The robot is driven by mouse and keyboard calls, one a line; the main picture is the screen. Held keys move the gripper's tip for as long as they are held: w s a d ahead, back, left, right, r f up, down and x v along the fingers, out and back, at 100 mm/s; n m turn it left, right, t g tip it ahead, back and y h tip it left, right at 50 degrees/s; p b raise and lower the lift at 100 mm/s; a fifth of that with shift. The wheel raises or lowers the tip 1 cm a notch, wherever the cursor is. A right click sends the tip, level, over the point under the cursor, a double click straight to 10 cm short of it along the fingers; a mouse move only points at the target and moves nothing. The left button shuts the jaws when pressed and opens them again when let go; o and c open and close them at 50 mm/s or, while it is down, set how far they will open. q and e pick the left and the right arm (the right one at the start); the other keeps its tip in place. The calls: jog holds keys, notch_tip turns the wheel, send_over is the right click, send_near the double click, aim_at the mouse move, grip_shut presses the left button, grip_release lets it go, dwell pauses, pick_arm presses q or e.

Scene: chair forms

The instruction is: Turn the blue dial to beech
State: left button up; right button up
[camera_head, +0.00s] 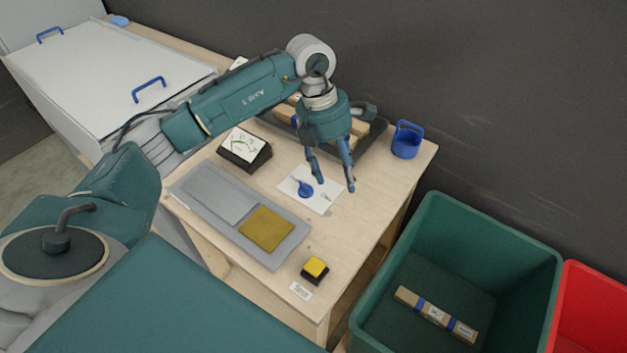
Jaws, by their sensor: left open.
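The blue dial (305,187) sits on a white plate (318,203) on the wooden table. The plate carries small markings, too small to read here, so I cannot tell which one means beech. The dial's pointed end is toward the upper left. My left gripper (334,185) is above the plate, pointing down, with its two blue fingers apart. The left finger is close to the dial's upper right side; I cannot tell whether it touches. The right finger is beyond the plate's right edge. My right gripper is not in view.
A grey tray with a yellow-brown panel (267,229), a yellow button (315,267) and a dark box with a picture (243,146) share the table (377,211). A blue cup (406,139) stands at the back right. A green bin (455,226) and a red bin (592,310) stand at right.

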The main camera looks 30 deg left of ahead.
aim_at(306, 189)
pick_arm(q)
jog(key=a+y, duration=0.1)
jog(key=a, duration=0.3)
jog(key=a+n+y, duration=0.1)
jog(key=a, duration=0.3)
jog(key=shift+s+a+r+g+y, duration=0.15)
jog(key=shift+a+g+y, duration=0.15)
jog(key=shift+y, duration=0.1)
notch_tip(306, 189, down, 10)
jog(key=p, duration=0.2)
jog(key=shift+d+r+p, duration=0.1)
jog(key=shift+r+p, duration=0.05)
jog(key=shift+p, duration=0.15)
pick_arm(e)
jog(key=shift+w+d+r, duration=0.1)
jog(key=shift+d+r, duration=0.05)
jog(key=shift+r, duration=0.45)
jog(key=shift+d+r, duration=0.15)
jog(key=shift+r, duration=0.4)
pick_arm(q)
jog(key=c, duration=1.2)
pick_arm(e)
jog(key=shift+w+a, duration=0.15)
